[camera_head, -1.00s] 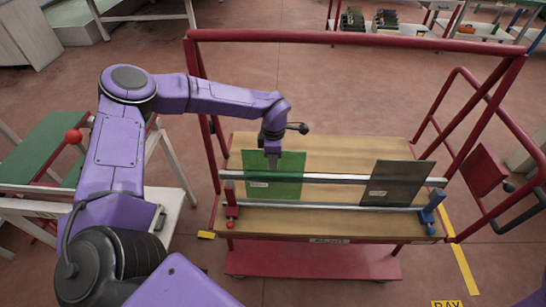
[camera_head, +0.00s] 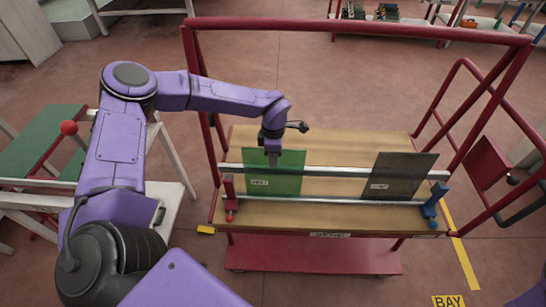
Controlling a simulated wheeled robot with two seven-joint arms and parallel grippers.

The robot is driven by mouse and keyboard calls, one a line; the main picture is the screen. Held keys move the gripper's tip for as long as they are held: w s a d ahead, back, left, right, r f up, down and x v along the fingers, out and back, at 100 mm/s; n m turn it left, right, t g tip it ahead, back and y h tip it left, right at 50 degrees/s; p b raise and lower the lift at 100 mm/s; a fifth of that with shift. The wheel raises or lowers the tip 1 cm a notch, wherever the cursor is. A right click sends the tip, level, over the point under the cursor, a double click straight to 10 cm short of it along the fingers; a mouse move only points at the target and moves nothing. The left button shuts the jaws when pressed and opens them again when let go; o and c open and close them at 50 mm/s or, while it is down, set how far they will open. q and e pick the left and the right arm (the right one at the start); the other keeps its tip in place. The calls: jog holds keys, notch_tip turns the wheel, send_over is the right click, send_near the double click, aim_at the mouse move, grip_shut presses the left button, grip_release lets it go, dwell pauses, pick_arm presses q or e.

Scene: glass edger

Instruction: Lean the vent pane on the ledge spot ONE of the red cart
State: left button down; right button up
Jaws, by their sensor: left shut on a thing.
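My left gripper (camera_head: 272,158) is shut on the top edge of a green pane (camera_head: 290,185), which has a small pale label too small to read. The pane is close to upright, above the wooden deck of the red cart (camera_head: 340,222), at the left part of its two long rails. Its lower edge is near the front rail (camera_head: 335,202); I cannot tell whether it touches. A dark grey pane (camera_head: 400,178) with a small label leans at the right part of the same rails. My right gripper is out of view.
A red end piece (camera_head: 229,195) stands at the rails' left end and a blue one (camera_head: 433,205) at the right. The rails between the two panes are clear. The cart's tall red frame (camera_head: 350,30) rises behind. A green-topped table (camera_head: 40,140) stands at the left.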

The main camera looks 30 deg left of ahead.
pick_arm(q)
jog(key=shift+f, duration=0.4)
jog(key=c, duration=1.1)
grip_release()
jog(key=shift+s, duration=0.1)
jog(key=r, duration=0.3)
jog(key=r+b, duration=0.1)
jog(key=r, duration=0.3)
jog(key=r+b, duration=0.1)
jog(key=r, duration=0.2)
jog(key=shift+w+a+r, duration=0.15)
jog(key=shift+w+r, duration=0.15)
jog(key=shift+r, duration=0.05)
